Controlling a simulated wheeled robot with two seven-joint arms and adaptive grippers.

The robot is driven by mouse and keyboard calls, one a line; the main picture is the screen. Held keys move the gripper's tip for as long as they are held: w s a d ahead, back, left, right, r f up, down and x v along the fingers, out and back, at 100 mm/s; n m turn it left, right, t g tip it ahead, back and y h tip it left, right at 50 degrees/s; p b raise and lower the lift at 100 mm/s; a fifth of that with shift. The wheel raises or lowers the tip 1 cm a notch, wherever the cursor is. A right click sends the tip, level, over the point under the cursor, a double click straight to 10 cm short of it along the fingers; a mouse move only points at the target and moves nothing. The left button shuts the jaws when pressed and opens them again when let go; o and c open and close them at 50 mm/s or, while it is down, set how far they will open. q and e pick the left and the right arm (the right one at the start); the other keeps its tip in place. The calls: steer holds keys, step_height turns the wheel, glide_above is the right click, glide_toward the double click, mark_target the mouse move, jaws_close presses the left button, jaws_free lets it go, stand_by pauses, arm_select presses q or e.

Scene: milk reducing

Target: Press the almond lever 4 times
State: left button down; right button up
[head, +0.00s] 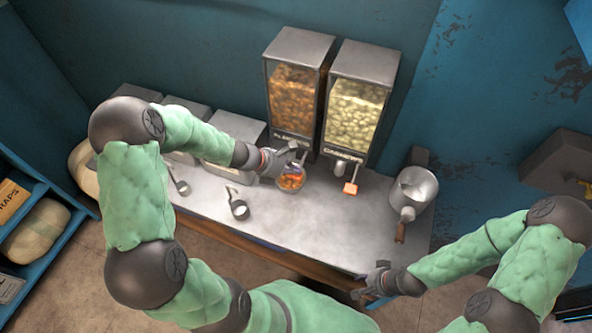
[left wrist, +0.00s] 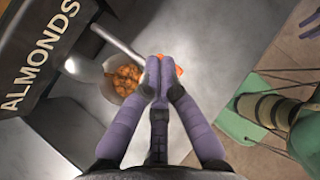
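The almond dispenser (head: 292,95) stands at the back of the counter, full of brown nuts. Its label (left wrist: 40,55) reads ALMONDS in the left wrist view. A grey lever bar (left wrist: 118,42) with an orange tip (left wrist: 179,70) reaches out from it. My left gripper (head: 285,158) is at the dispenser's front; in the left wrist view its fingertips (left wrist: 159,75) are together over the lever's end, partly hiding the orange tip. I cannot tell whether they touch. A bowl of almonds (left wrist: 125,78) sits below. My right gripper (head: 372,280) is empty with fingers apart, at the counter's front edge.
The cashew dispenser (head: 356,105) with an orange-tipped lever (head: 350,187) stands right of the almond one. A metal pot (head: 412,190) is at the counter's right end. Small scoops (head: 238,208) lie on the left. The front middle of the counter (head: 310,225) is clear.

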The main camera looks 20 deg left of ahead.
stand_by(0.3)
arm_select(q)
steer(key=shift+r+p, duration=1.65)
step_height(320, 180, up, 5)
steer(key=p, duration=0.4)
steer(key=shift+p, duration=0.3)
stand_by(1.0)
